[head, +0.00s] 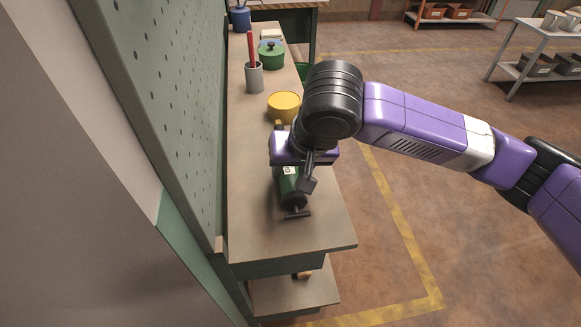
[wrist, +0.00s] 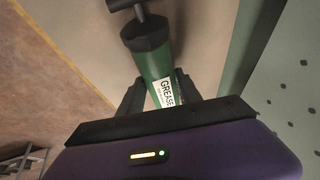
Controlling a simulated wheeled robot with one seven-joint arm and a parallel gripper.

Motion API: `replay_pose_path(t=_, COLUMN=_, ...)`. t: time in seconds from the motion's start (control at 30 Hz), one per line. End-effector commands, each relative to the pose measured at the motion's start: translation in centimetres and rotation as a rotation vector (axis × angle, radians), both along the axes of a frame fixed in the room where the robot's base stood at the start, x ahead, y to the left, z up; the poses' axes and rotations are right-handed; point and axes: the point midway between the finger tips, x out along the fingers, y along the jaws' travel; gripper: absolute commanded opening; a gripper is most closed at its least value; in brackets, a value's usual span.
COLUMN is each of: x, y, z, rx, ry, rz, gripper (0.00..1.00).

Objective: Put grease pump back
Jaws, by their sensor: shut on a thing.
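The grease pump (head: 291,188) is a dark green cylinder with a black cap and a black T-shaped handle. A white label reading "GREASE" shows on its barrel. In the head view it is over the near part of the workbench top (head: 262,225), handle end toward the bottom of the picture. My gripper (head: 293,174) is shut around the barrel. In the wrist view the pump (wrist: 150,62) sits between the two black fingers of my gripper (wrist: 160,90), its handle pointing up the picture. I cannot tell whether the pump touches the bench. Its far end is hidden by my gripper.
A yellow round container (head: 284,106), a grey cup with a red stick (head: 254,78), a green lidded pot (head: 271,57) and a blue jar (head: 240,19) stand farther along the bench. A green pegboard (head: 165,80) rises at left. Open floor lies at right.

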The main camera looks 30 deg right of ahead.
Motion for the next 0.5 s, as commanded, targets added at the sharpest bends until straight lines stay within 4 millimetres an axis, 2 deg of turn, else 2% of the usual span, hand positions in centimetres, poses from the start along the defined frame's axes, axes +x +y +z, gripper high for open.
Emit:
replay_pose_path(t=0.03, x=0.04, y=0.02, z=-0.05, rx=0.000, ry=-0.002, rz=0.000, gripper=0.00)
replay_pose_path(t=0.07, x=0.00, y=0.02, z=-0.10, rx=0.000, ry=0.000, rz=0.000, gripper=0.45)
replay_pose_path(t=0.13, x=0.00, y=0.02, z=-0.06, rx=0.000, ry=0.000, rz=0.000, gripper=0.59)
replay_pose_path(t=0.17, x=0.00, y=0.02, z=-0.06, rx=0.000, ry=0.000, rz=0.000, gripper=0.63)
replay_pose_path(t=0.5, x=0.01, y=0.00, z=0.14, rx=0.000, ry=0.000, rz=0.001, gripper=0.63)
